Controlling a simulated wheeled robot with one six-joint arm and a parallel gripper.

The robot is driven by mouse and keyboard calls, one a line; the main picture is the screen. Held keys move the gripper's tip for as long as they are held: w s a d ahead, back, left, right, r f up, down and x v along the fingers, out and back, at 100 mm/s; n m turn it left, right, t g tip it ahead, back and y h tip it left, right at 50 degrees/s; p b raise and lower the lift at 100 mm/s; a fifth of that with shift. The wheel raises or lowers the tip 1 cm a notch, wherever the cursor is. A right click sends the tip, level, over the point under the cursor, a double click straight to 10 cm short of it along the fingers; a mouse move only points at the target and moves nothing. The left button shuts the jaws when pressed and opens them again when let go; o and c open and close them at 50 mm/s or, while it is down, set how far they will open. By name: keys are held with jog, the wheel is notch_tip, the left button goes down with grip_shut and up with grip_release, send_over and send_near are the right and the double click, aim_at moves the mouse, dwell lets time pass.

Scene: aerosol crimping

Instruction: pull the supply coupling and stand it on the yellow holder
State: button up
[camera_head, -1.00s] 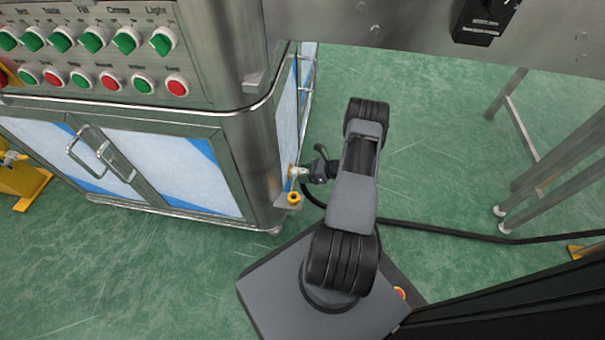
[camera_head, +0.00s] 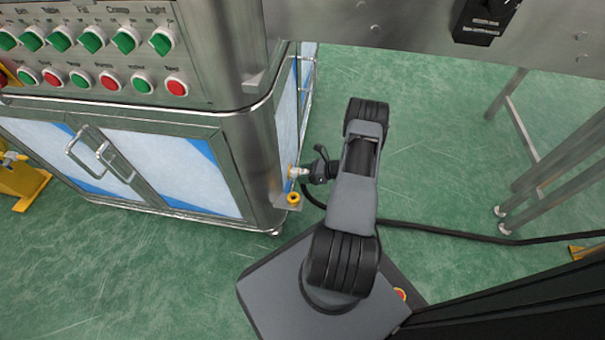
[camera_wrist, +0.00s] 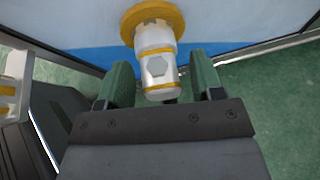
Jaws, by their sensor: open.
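The supply coupling (camera_wrist: 157,68) is a silvery white cylinder with yellow bands. It sits against a round yellow flange (camera_wrist: 152,17) on the cabinet's side panel. It also shows in the head view (camera_head: 297,172) at the cabinet's right side. My gripper (camera_wrist: 160,85) is open, with one green finger on each side of the coupling's near end; I cannot tell whether they touch it. In the head view my gripper (camera_head: 312,172) is level with the coupling. The yellow holder (camera_head: 293,198) is a small ring on a bracket just below the coupling.
The steel cabinet (camera_head: 245,150) with switches and buttons stands at the left. A black hose (camera_head: 440,229) runs from near the coupling across the green floor to the right. A steel table leg (camera_head: 525,135) stands at the right.

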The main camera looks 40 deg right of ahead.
jog(key=shift+c, duration=0.4)
jog(key=c, duration=0.9)
jog(key=o, duration=1.4)
jog(key=shift+o, duration=0.2)
jog(key=p+v, duration=0.4)
jog(key=v, duration=0.9)
jog(key=shift+s+d+r, duration=0.2)
jog(key=shift+d, duration=0.1)
jog(key=shift+c, duration=0.3)
